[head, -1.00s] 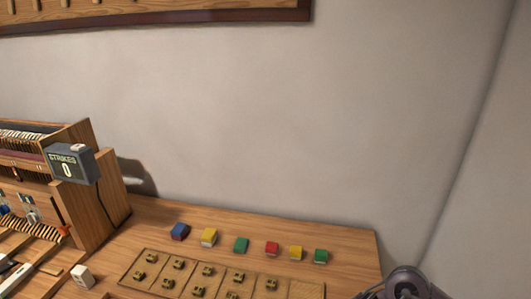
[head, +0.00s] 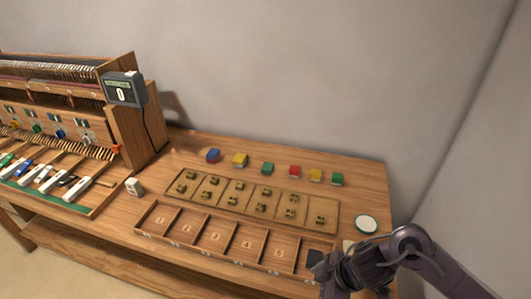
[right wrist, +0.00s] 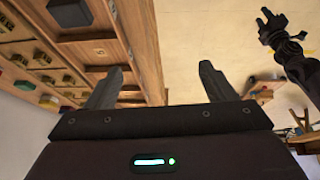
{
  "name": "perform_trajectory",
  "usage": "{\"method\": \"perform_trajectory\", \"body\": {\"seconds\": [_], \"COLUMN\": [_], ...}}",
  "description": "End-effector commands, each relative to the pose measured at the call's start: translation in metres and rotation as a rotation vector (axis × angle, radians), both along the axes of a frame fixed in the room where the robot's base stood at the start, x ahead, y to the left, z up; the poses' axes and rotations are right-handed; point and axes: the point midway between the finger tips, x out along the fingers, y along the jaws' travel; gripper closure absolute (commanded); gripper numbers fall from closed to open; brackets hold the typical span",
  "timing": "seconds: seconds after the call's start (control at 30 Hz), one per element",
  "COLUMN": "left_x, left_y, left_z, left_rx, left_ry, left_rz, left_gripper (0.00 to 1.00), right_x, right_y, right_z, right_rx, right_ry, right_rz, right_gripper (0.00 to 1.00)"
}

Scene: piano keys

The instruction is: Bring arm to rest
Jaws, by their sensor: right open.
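My right arm reaches in from the lower right of the head view. My right gripper (head: 326,272) is over the front right end of the wooden tray. In the right wrist view my right gripper (right wrist: 165,78) has its two dark fingers spread wide, with nothing between them. Another dark gripper (right wrist: 272,22), apparently my left one, shows at the upper right of that view, away from the table. The left arm does not show in the head view.
A numbered compartment tray (head: 215,240), a board with brass pieces (head: 245,198) and several coloured blocks (head: 267,168) cover the wooden table (head: 370,180). A round white-topped item (head: 367,224) is near my right arm. An open piano with a strikes counter (head: 124,90) stands left.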

Motion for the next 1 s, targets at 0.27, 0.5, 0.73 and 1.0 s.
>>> {"method": "perform_trajectory", "body": {"seconds": [0.27, 0.5, 0.73, 1.0], "left_x": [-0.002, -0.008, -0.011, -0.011], "left_y": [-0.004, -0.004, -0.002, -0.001], "left_z": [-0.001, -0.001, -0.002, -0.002], "left_rx": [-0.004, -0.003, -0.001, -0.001], "left_ry": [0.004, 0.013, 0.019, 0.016], "left_rz": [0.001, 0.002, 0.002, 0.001], "left_gripper": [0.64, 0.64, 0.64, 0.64], "right_x": [0.01, 0.022, 0.01, -0.04], "right_y": [0.046, 0.063, 0.014, -0.047], "right_z": [0.017, 0.049, 0.063, 0.051], "right_rx": [0.089, 0.146, 0.09, -0.014], "right_ry": [-0.151, -0.277, -0.225, -0.018], "right_rz": [-0.074, -0.302, -0.681, -0.98], "right_gripper": [0.23, 0.23, 0.23, 0.23]}}
